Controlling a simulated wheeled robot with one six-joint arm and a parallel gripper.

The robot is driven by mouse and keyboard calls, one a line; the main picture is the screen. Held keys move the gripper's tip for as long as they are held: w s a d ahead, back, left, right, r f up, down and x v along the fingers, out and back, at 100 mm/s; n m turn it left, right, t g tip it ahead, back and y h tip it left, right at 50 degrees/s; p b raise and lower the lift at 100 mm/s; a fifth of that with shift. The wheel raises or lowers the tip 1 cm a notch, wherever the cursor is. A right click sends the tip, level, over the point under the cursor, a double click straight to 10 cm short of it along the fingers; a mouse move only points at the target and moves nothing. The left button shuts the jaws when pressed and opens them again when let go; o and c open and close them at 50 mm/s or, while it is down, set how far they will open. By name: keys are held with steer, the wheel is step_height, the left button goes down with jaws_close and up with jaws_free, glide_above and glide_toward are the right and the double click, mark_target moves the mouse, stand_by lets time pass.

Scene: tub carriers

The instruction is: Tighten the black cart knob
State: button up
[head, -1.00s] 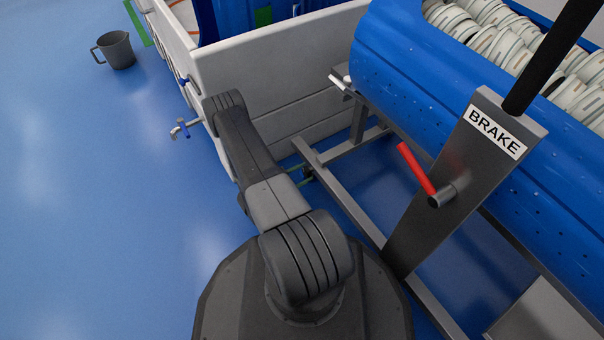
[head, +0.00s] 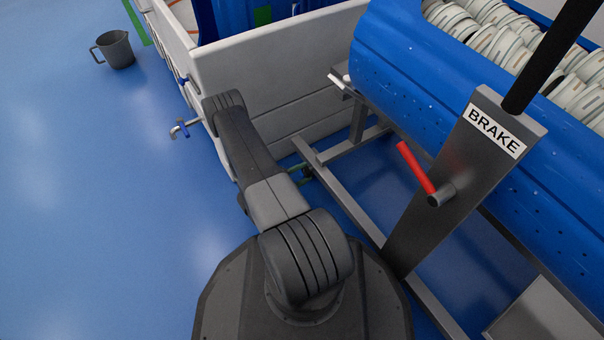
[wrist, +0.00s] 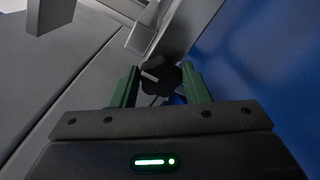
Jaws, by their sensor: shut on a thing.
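The black cart knob (wrist: 161,77) shows in the wrist view as a dark lobed knob with a pale mark on it, between my two green fingers. My gripper (wrist: 160,84) is shut on it. In the head view my gripper (head: 301,174) is low beside the grey cart frame (head: 345,200), mostly hidden behind my own arm. The knob itself cannot be made out in the head view.
A light grey walled tub (head: 270,75) stands behind my arm, with a blue-handled tap (head: 180,129) on its left. To the right are a brake post (head: 455,185) with a red lever (head: 416,167) and a blue drum (head: 420,85) of crockery. A grey jug (head: 116,50) stands on open floor.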

steer(key=o, duration=1)
steer(key=shift+c, duration=0.2)
steer(key=shift+a, duration=0.1)
steer(key=p+v, duration=0.3)
steer(key=v, duration=1)
steer(key=shift+s+a, duration=0.25)
steer(key=shift+a, duration=0.05)
steer(key=shift+d, duration=0.1)
steer(key=b+x, duration=0.3)
steer(key=x, duration=1)
steer(key=shift+w+d, duration=0.25)
steer(key=shift+d, duration=0.05)
steer(key=shift+a, duration=0.1)
